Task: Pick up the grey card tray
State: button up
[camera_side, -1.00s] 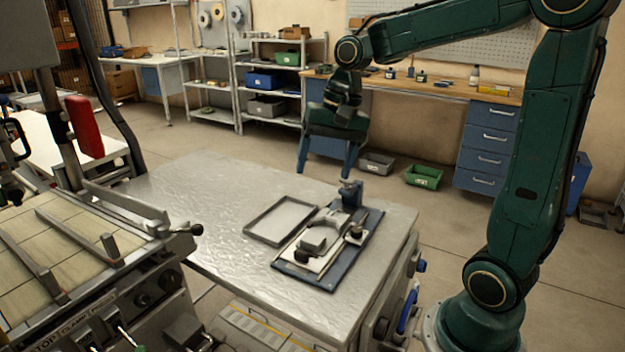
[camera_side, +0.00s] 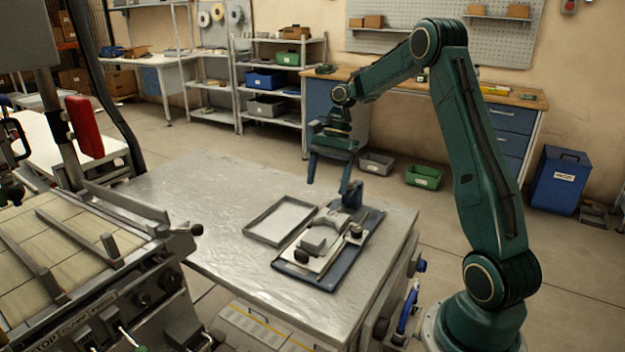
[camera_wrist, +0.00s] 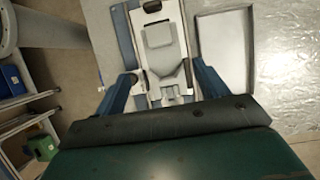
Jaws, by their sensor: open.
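The grey card tray (camera_side: 280,222), shallow and rectangular with a raised rim, lies flat and empty on the metal table. It also shows at the upper right of the wrist view (camera_wrist: 223,45), partly hidden by my gripper. My gripper (camera_side: 328,184) is open and empty, pointing down above the far side of the table, behind the tray and apart from it. In the wrist view its fingers (camera_wrist: 163,72) straddle the view of the fixture, with the tray to the right.
A fixture on a blue base plate (camera_side: 320,278), with a blue upright block and dark knobs, stands right beside the tray. The metal table (camera_side: 190,200) is clear to the tray's left. A machine with a tiled top (camera_side: 40,250) stands at the left.

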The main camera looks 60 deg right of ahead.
send_over(317, 235)
jog(key=d, duration=0.3)
jog(key=shift+w+a+f, duration=0.1)
jog(key=shift+f, duration=1.95)
jog(key=shift+w+a+f, duration=0.1)
jog(key=shift+f, duration=1.9)
jog(key=shift+x, duration=2.6)
jog(key=shift+d, duration=0.1)
jog(key=c, duration=1.2)
jog(key=shift+r, duration=0.15)
notch_tip(317, 235, up, 20)
jog(key=shift+f, duration=0.15)
